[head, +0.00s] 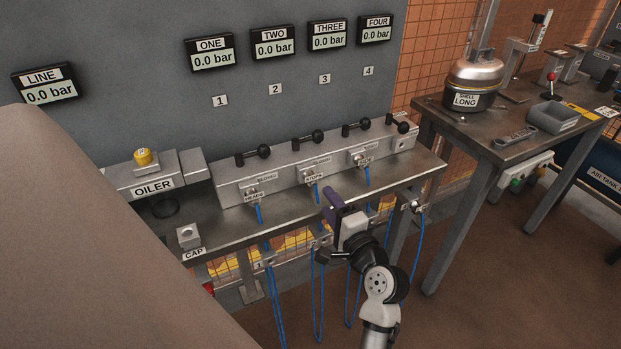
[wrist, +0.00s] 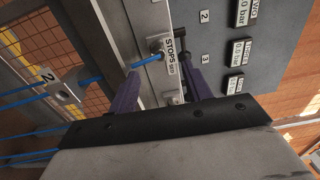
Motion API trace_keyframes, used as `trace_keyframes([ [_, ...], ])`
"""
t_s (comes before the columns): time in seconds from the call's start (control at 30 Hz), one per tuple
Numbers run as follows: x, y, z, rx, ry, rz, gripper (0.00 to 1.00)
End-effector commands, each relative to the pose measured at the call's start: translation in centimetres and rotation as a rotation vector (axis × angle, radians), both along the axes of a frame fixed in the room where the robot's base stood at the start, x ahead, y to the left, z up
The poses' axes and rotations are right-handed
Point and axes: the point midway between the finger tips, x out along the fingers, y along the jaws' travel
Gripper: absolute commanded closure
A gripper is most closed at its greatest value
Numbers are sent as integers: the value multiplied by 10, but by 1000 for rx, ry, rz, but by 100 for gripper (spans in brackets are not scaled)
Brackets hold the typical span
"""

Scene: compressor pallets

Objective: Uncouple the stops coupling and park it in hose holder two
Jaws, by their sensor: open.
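The stops coupling (head: 314,187) is on the manifold front under its STOPS label, with a blue hose hanging from it. In the wrist view the coupling (wrist: 156,56) sits at the port beside the STOPS sign, its hose running left. My gripper (head: 330,206) is open, with purple fingers close in front of and below the coupling. In the wrist view the open fingers (wrist: 163,76) stand either side of the coupling's line, and I see no grip on it. Hose holder two (wrist: 65,94), marked 2, is a metal block left of the fingers; its slot looks empty.
The grey manifold (head: 232,192) carries several black-handled valves and other hoses. The oiler (head: 152,187) and cap block (head: 188,236) stand left on the bench. Blue hoses hang below the bench front near my arm. A second table (head: 480,135) stands right, with floor between.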

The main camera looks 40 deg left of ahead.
Motion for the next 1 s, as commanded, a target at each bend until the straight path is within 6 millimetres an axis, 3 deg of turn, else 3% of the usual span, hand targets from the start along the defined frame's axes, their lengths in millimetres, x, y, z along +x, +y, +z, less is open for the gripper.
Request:
trace_keyframes([
  [0.5,26,64,3,-1,-1,1,51],
  [0.7,30,75,3,-1,-2,2,51],
  [1.0,31,77,2,-1,-2,0,51],
])
